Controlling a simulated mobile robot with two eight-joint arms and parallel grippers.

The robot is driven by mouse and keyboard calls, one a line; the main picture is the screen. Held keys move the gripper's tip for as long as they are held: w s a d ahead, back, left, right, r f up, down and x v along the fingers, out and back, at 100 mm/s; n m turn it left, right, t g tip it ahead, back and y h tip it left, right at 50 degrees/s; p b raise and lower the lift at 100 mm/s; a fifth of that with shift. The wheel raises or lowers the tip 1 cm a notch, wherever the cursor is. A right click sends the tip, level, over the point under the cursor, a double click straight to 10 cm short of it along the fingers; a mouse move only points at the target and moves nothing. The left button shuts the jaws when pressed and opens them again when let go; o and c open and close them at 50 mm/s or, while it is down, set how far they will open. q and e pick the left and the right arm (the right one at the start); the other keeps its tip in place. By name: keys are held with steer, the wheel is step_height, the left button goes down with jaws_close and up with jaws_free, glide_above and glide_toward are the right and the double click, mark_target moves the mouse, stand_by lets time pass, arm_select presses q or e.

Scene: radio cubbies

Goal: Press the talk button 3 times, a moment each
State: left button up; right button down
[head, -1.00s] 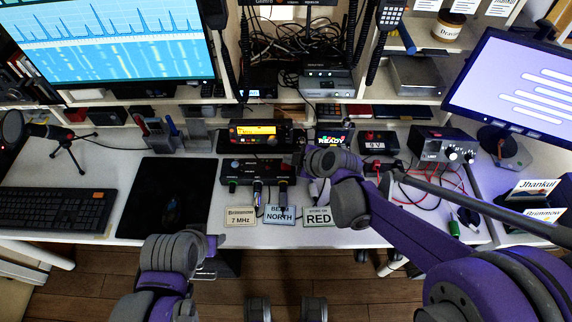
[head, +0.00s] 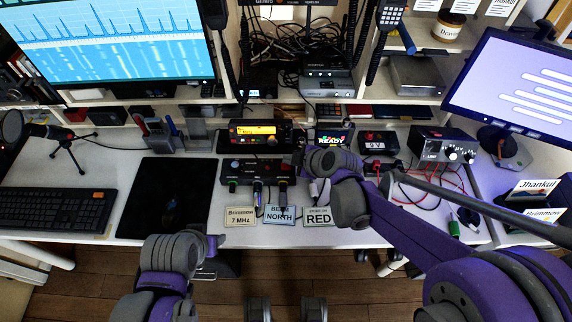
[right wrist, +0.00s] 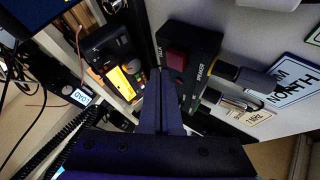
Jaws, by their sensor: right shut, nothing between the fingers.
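A black control box (head: 250,172) with cables plugged into its front stands on the white desk. My right gripper (head: 297,160) is at the right end of the box. In the right wrist view its fingers (right wrist: 161,75) are shut and empty, with tips close beside the red button. I cannot tell whether they touch it. My left gripper (head: 212,244) is low, near the desk's front edge.
A radio with an orange display (head: 257,132) stands behind the box. Label cards, one reading RED (head: 318,217), lie in front. A black mat (head: 165,200) and keyboard (head: 58,210) are left. A power supply (head: 436,146) with loose wires is right.

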mark_target(289, 168)
steer(key=shift+f, duration=0.1)
steer(key=shift+f+b, duration=0.3)
steer(key=shift+b, duration=0.05)
steer(key=shift+f+b, duration=0.3)
steer(key=shift+f, duration=0.1)
stand_by(0.7)
steer(key=shift+r, duration=0.15)
stand_by(0.7)
steer(key=shift+r+p, duration=0.65)
steer(key=shift+r, duration=0.05)
steer(key=shift+r, duration=0.1)
step_height(289, 168, up, 5)
steer(key=p, duration=0.4)
